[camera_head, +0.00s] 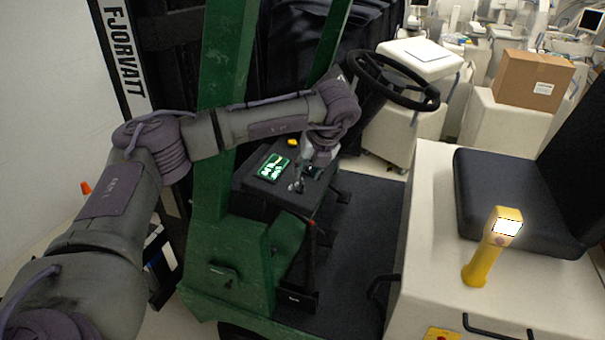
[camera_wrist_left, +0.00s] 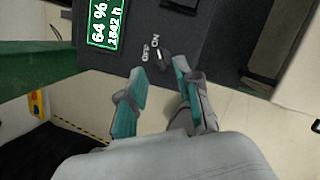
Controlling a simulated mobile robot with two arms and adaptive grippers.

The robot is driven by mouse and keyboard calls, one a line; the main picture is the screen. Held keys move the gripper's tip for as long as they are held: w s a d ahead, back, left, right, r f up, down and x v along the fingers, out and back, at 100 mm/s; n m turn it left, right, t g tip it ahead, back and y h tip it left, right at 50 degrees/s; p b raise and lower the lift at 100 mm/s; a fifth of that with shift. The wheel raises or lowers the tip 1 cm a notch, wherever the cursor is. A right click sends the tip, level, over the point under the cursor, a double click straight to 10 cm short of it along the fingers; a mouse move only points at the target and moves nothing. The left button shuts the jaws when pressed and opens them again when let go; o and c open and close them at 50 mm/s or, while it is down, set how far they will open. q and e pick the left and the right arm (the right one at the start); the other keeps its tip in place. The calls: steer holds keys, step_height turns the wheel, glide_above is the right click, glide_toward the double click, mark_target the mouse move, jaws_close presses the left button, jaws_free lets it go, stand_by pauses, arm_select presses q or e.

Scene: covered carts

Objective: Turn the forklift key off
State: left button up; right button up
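The forklift key switch (camera_wrist_left: 163,58) shows in the left wrist view as a small dark grey knob on the black dash panel (camera_wrist_left: 205,35), beside white ON and OFF lettering. Which label the key points to is hard to tell. My left gripper (camera_wrist_left: 160,72) is open, with its two teal-padded fingers apart and the key just beyond and between their tips; no contact is visible. In the head view my left gripper (camera_head: 300,183) hangs over the dash, right of the green display (camera_head: 273,167), and the key cannot be made out there. My right gripper is not in view.
A green mast post (camera_head: 222,120) stands close beside my left arm. The steering wheel (camera_head: 393,80) is behind and right of the gripper. A dark lever (camera_head: 310,255) rises below the dash. A yellow handle (camera_head: 492,245) and black seat (camera_head: 510,190) are at right.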

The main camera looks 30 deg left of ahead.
mark_target(303, 182)
arm_select(q)
steer(key=p+x, duration=0.1)
steer(key=x, duration=0.3)
steer(key=shift+d, duration=0.1)
steer(key=shift+w+a+f+p, duration=0.15)
steer(key=shift+a+f+p, duration=0.15)
steer(key=shift+f, duration=0.3)
steer(key=shift+d, duration=0.1)
jaws_close()
